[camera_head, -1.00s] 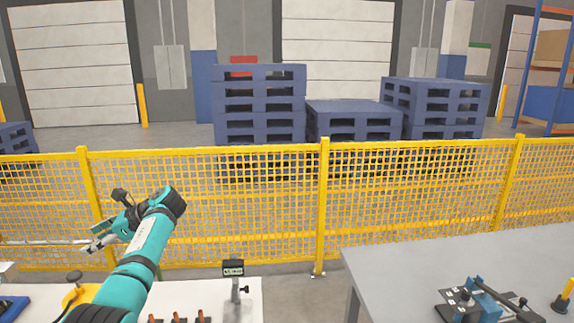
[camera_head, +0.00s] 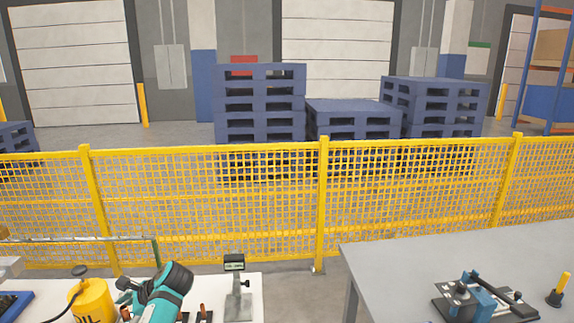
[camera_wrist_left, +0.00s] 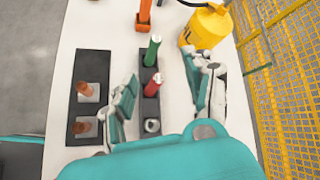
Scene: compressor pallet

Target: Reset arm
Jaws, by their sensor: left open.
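My left arm (camera_head: 165,292) is low over the white table at the bottom of the head view. Only its teal and black wrist part shows there, and its fingers cannot be made out. In the left wrist view my left gripper (camera_wrist_left: 167,82) is open, its two fingers apart with nothing held between them. A black rack holding a green-topped piece (camera_wrist_left: 154,45) and a red-topped piece (camera_wrist_left: 152,84) lies below and between the fingers. My right gripper is in neither view.
A yellow oil can (camera_head: 92,301) stands left of the arm, a small display stand (camera_head: 235,285) right of it. A second black rack (camera_wrist_left: 91,100) holds copper-coloured pieces. A grey table (camera_head: 440,265) carries a fixture (camera_head: 485,300). A yellow mesh fence (camera_head: 210,205) runs behind.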

